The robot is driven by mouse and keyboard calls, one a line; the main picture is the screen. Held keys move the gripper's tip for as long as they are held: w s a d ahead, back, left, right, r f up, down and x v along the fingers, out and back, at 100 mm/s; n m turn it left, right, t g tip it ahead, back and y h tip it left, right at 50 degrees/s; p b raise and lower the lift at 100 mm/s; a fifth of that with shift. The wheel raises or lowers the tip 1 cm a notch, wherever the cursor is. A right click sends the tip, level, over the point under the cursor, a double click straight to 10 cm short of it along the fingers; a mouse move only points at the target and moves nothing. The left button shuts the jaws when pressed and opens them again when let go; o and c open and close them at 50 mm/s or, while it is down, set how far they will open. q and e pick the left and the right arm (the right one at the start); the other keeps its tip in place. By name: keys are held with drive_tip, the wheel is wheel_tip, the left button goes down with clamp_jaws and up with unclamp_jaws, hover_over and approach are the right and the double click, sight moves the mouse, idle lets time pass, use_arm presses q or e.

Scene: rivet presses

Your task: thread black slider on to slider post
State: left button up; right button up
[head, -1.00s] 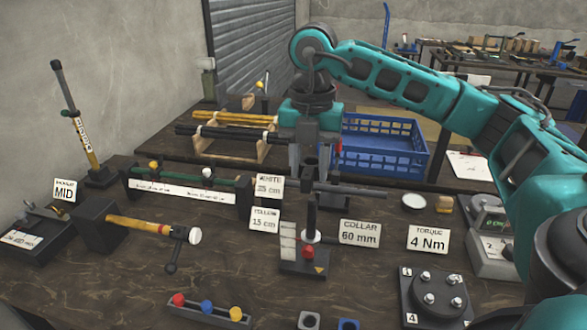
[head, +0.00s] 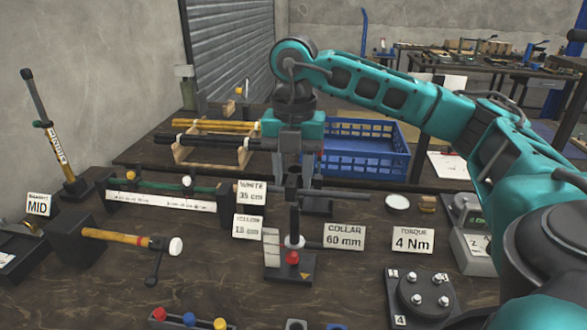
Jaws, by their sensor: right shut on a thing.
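The slider post (head: 294,222) stands upright on a small dark base (head: 290,272), with a white collar (head: 294,242) and a red part (head: 292,257) low on it. The black slider (head: 293,184) is a short dark sleeve with a dark bar (head: 345,191) at its right. My right gripper (head: 297,170) comes down from above and is shut on the black slider, close over the post's top. I cannot tell whether the post's tip is inside the sleeve. My left gripper is not in view.
A COLLAR 60 mm card (head: 344,238) and a YELLOW 15 cm card (head: 248,227) flank the post. A blue crate (head: 365,160) stands behind.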

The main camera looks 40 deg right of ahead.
drive_tip(key=shift+f+b, duration=1.15)
drive_tip(key=shift+f, duration=0.75)
drive_tip(key=shift+p, duration=0.3)
drive_tip(key=shift+f+b, duration=1.35)
drive_tip(key=shift+f, duration=0.4)
drive_tip(key=shift+f+b, duration=0.35)
drive_tip(key=shift+f, duration=0.15)
drive_tip(key=shift+f+b, duration=0.4)
drive_tip(key=shift+f, duration=0.15)
drive_tip(key=shift+f+b, duration=0.45)
drive_tip(key=shift+f, duration=0.2)
drive_tip(key=shift+f+b, duration=0.45)
drive_tip(key=shift+f, duration=0.15)
